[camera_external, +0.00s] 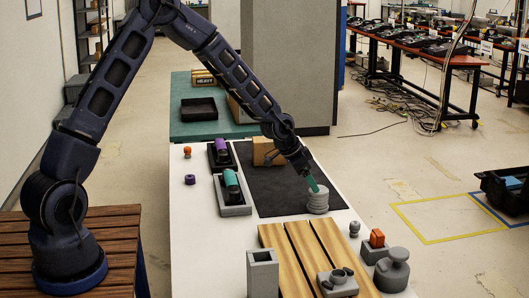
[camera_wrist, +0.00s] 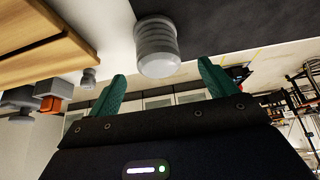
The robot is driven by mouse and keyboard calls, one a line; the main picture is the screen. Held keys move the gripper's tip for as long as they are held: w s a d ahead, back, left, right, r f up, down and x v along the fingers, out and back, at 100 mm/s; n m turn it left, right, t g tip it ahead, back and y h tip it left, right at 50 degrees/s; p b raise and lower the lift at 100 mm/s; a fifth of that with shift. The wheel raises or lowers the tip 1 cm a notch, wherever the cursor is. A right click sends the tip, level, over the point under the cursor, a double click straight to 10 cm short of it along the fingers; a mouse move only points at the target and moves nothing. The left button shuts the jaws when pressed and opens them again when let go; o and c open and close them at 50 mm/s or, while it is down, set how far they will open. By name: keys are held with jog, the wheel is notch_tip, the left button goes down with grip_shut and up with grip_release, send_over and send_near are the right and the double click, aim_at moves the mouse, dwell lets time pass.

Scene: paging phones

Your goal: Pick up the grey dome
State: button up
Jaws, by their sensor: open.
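The grey dome (camera_external: 318,203) is a ribbed, rounded grey piece standing upright on the dark mat's right edge. In the wrist view the grey dome (camera_wrist: 157,48) appears just beyond the fingertips, roughly midway between them. I cannot tell whether a finger touches the dome.
The dark mat (camera_external: 270,180) lies on the white table (camera_external: 200,250). A striped wooden board (camera_external: 290,250) is in front. A small grey piece (camera_external: 354,229), an orange block (camera_external: 377,238) and a grey knobbed piece (camera_external: 393,270) stand at front right. Trays (camera_external: 233,210) are left.

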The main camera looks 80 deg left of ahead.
aim_at(321, 197)
jog(key=shift+x, duration=4.3)
jog(key=shift+d, duration=0.15)
jog(key=c, duration=1.1)
